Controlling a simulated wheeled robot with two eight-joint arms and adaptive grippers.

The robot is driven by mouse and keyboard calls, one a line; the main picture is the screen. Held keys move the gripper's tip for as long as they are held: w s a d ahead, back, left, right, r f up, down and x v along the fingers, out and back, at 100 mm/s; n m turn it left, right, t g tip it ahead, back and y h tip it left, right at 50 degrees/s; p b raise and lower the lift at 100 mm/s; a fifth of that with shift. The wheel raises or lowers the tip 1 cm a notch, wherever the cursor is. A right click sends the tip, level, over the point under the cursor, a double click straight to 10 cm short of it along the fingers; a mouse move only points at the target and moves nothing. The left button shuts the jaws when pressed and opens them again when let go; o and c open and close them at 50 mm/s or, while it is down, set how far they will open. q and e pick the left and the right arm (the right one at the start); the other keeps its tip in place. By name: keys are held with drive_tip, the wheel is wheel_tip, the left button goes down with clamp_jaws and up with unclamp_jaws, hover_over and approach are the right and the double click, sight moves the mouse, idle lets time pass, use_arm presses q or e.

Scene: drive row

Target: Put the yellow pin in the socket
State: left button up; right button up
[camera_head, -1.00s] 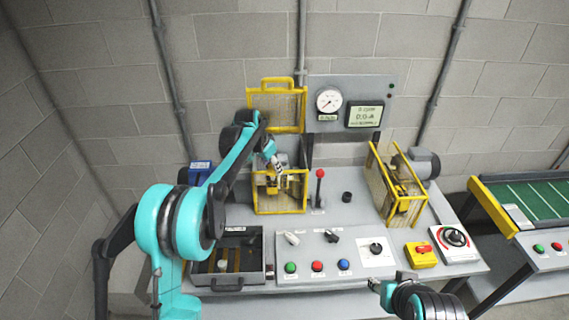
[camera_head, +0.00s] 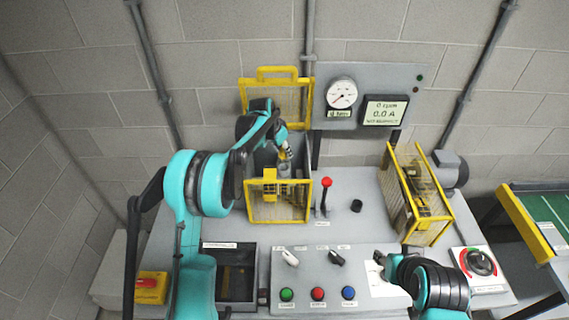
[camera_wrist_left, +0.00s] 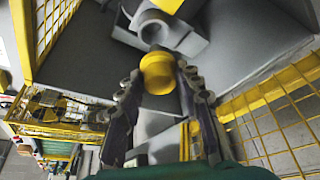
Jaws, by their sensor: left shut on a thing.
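The yellow pin (camera_wrist_left: 157,72) is between the two fingers of my left gripper (camera_wrist_left: 160,88) in the left wrist view, its round end facing away from the gripper. Just beyond it is a grey ring-shaped part (camera_wrist_left: 185,40), perhaps the socket; I cannot tell whether the pin touches it.
Yellow mesh frames stand close on both sides in the wrist view. A red-knobbed lever (camera_head: 327,184) and a black knob (camera_head: 357,205) stand right of the guard. A second yellow cage (camera_head: 417,195) is further right. Buttons and switches fill the front panel (camera_head: 320,270).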

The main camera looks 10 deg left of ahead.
sight(284, 161)
use_arm(q)
wheel_tip(284, 161, down, 6)
idle(0.4)
drive_tip(key=shift+f+b, duration=0.15)
drive_tip(key=shift+b, duration=0.25)
drive_tip(key=o, duration=1.2)
drive_tip(key=shift+c, duration=0.2)
